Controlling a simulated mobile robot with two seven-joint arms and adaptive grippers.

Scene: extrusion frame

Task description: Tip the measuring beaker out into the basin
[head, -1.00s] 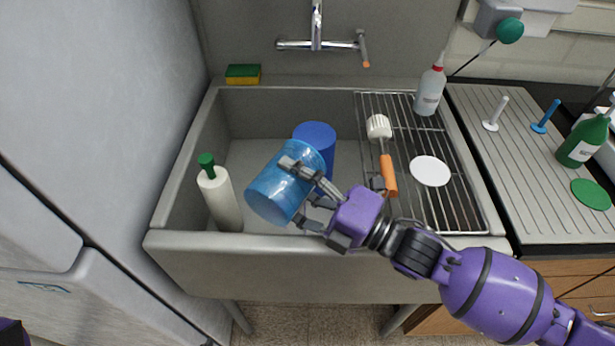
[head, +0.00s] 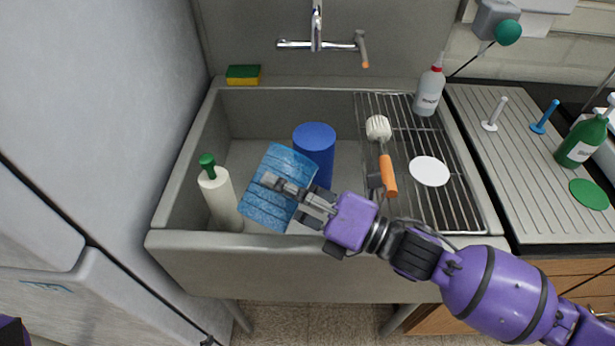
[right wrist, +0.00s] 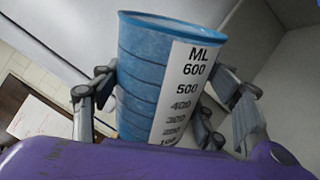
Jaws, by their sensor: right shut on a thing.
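The blue measuring beaker (head: 265,205) is held tilted above the front left part of the grey basin (head: 340,241). My right gripper (head: 281,188) is shut on its side, one finger across the near face. In the right wrist view the beaker (right wrist: 142,75) shows a white scale strip with ML marks up to 600 and a wide rim at the top. The fingers of my right gripper (right wrist: 165,95) flank it there. What is inside the beaker is hidden, and I see no stream falling. My left gripper is out of view.
A blue cylinder (head: 315,150) stands in the basin behind the beaker. A white bottle with a green top (head: 221,200) stands close at left. A wire rack (head: 447,200) at right carries a brush (head: 388,175), a white disc (head: 429,171) and a squeeze bottle (head: 429,92). The tap (head: 317,30) is above.

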